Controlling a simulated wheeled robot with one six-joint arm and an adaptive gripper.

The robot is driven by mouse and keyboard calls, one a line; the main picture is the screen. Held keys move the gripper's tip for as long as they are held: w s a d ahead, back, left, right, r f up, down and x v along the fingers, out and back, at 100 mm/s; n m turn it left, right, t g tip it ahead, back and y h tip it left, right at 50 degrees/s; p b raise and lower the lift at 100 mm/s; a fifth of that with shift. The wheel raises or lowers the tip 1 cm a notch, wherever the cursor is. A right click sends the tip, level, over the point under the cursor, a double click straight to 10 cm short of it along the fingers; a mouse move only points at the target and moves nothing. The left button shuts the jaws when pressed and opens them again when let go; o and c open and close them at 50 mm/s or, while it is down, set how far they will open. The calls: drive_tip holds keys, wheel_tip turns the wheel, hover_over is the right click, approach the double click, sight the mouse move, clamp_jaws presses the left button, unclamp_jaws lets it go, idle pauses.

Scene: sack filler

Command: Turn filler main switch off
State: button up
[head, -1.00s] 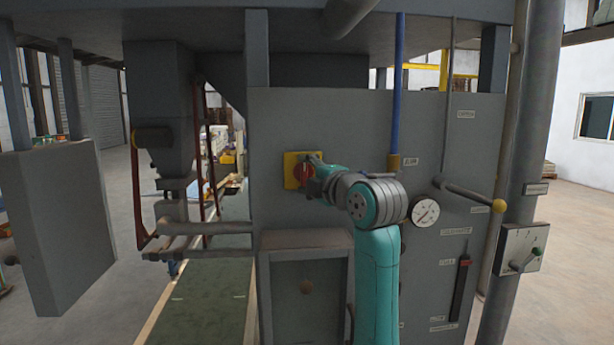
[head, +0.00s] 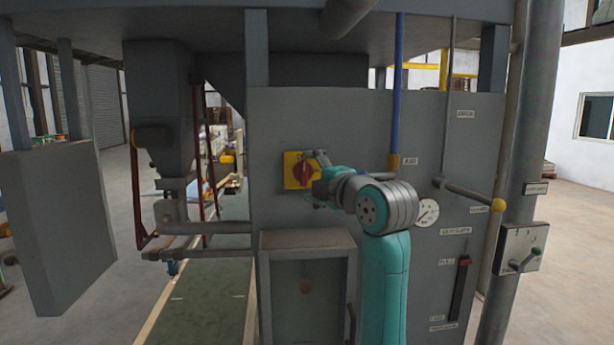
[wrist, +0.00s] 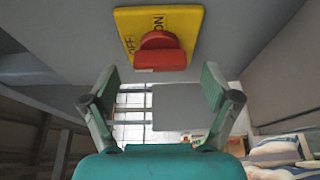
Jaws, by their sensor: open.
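The filler main switch is a red rotary knob (head: 303,172) on a yellow plate (head: 290,182), mounted on the grey machine panel. In the wrist view the red knob (wrist: 160,52) sits on its yellow plate (wrist: 190,20), which reads OFF on the left and ON at the top right. My gripper (head: 314,178) is just right of the knob in the head view and partly overlaps the plate. In the wrist view my gripper (wrist: 157,85) is open, its two fingers spread and empty. The knob is ahead of the fingers, not between them.
A round gauge (head: 426,212), a lever with a yellow ball (head: 498,205) and a slider handle (head: 460,288) are to the right on the panel. A cabinet door (head: 305,300) is below the switch. A blue pipe (head: 398,80) runs down above the arm.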

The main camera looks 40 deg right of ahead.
drive_tip(key=s+a, duration=0.2)
drive_tip(key=s, duration=0.7)
drive_tip(key=shift+s, duration=0.25)
drive_tip(key=w+a+f+m, duration=0.1)
drive_tip(key=f, duration=0.5)
drive_tip(key=w+a+f+m, duration=0.1)
drive_tip(key=a+f+m, duration=0.1)
drive_tip(key=f, duration=0.4)
drive_tip(key=a+f+m, duration=0.1)
drive_tip(key=f+m, duration=0.1)
drive_tip(key=f, duration=0.5)
drive_tip(key=shift+w+a, duration=0.35)
drive_tip(key=shift+w, duration=0.05)
drive_tip(key=s+a+f+m+g, duration=0.1)
drive_tip(key=s+a+f+m, duration=0.45)
drive_tip(key=f, duration=0.65)
drive_tip(key=s+a+f+m+g, duration=0.1)
drive_tip(key=s+a+f+m, duration=0.1)
drive_tip(key=s+a+f, duration=0.85)
drive_tip(key=s+a+f+m+y, duration=0.1)
drive_tip(key=s+a+f, duration=0.1)
drive_tip(key=s, duration=1)
drive_tip(key=s+a+f+m+y, duration=0.1)
drive_tip(key=s+f, duration=0.4)
drive_tip(key=s, duration=0.7)
drive_tip(key=shift+s+a+m+g+y, duration=0.35)
drive_tip(key=shift+m+g+y, duration=0.05)
drive_tip(key=shift+m+y, duration=0.3)
